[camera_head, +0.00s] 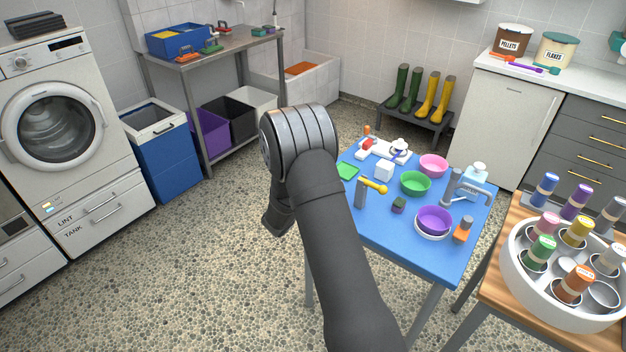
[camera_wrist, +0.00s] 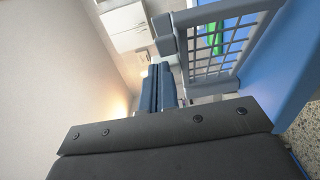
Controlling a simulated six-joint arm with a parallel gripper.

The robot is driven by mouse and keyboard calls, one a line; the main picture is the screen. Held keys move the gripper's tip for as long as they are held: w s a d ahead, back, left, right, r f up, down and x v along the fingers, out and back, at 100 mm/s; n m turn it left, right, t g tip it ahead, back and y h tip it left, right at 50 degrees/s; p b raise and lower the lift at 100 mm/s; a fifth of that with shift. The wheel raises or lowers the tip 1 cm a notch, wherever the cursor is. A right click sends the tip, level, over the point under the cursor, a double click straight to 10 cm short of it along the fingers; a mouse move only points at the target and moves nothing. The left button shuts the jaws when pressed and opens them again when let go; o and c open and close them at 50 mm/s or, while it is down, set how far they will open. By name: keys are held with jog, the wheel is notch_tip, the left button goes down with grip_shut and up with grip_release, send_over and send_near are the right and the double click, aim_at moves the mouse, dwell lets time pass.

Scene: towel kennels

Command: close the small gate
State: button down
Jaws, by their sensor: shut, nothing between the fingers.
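In the wrist view, a small grey barred gate (camera_wrist: 217,42) stands at the upper right, with a thick grey block at its left end. It is next to a blue panel (camera_wrist: 268,72). I cannot tell how far the gate stands open. My gripper (camera_wrist: 166,84) shows in the middle of the wrist view, its two fingers together with nothing between them. It is to the left of the gate's bars in that view; contact cannot be made out. In the head view the gate does not show, and my arm hides the fingers.
A blue table (camera_head: 410,235) with bowls and small items stands right of my arm. A wooden table with a white round carousel (camera_head: 530,285) is at the far right. A washer (camera_head: 60,130) and blue bin (camera_head: 160,155) stand left. The speckled floor between is clear.

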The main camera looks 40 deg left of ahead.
jog(key=w+d, duration=0.2)
jog(key=w, duration=0.1)
jog(key=shift+d, duration=0.1)
jog(key=shift+w+d+n+y, duration=0.25)
jog(key=shift+w+n+y, duration=0.15)
jog(key=shift+w+y, duration=0.2)
jog(key=shift+w+d+n+y, duration=0.2)
jog(key=shift+w+n+y, duration=0.2)
jog(key=shift+w+y, duration=0.2)
jog(key=s, duration=0.3)
jog(key=shift+s, duration=0.35)
jog(key=s+d, duration=0.2)
jog(key=d, duration=0.7)
jog(key=shift+s+d, duration=0.35)
jog(key=shift+d, duration=0.05)
jog(key=shift+a, duration=0.1)
